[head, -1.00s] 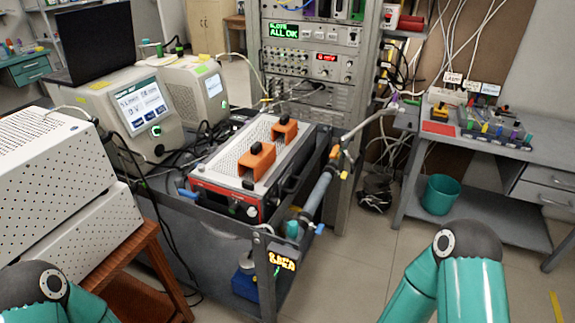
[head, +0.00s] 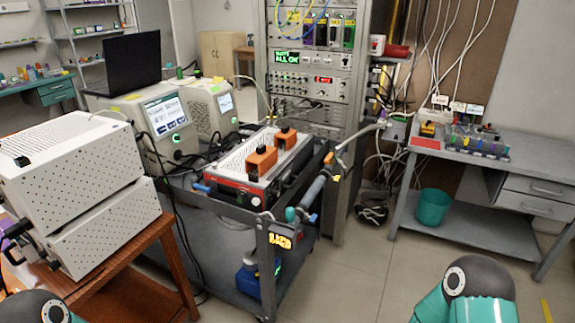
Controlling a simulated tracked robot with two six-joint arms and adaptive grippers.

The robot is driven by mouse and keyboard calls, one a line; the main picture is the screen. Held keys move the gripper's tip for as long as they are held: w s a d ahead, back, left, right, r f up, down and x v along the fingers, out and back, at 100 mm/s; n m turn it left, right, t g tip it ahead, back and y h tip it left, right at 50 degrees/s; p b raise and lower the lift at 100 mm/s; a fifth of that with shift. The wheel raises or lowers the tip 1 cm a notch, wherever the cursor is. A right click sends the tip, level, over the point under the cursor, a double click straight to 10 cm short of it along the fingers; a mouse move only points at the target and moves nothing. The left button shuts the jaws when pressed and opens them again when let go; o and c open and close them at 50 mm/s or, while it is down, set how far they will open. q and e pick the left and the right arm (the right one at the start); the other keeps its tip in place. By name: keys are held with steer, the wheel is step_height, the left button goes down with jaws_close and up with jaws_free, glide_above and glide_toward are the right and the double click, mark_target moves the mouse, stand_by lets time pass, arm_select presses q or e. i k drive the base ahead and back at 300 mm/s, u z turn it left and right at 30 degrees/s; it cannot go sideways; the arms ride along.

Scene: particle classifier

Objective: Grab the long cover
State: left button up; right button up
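The long cover appears to be the light grey perforated panel (head: 238,158) on top of a red-fronted instrument (head: 232,193). The instrument sits on the dark cart in the middle of the head view. Two orange block-shaped handles, a nearer one (head: 261,161) and a farther one (head: 285,138), stand on the instrument's top. Neither of my grippers is in view. Only teal and grey parts of my arms show at the bottom left and bottom right, well apart from the cover.
White perforated boxes (head: 75,165) stand on a wooden table at left. Screened instruments and a laptop (head: 112,65) are behind the cart (head: 237,240). A pipe (head: 312,190) runs along the cart's right side. A grey bench (head: 480,165) with a teal bin (head: 433,207) is at right. Floor is clear between.

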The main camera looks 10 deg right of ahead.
mark_target(264, 156)
steer(key=u, duration=0.15)
steer(key=i, duration=0.9)
steer(key=z, duration=0.2)
steer(key=k, duration=0.95)
steer(key=u, duration=0.2)
steer(key=i, duration=0.95)
steer(key=z, duration=0.05)
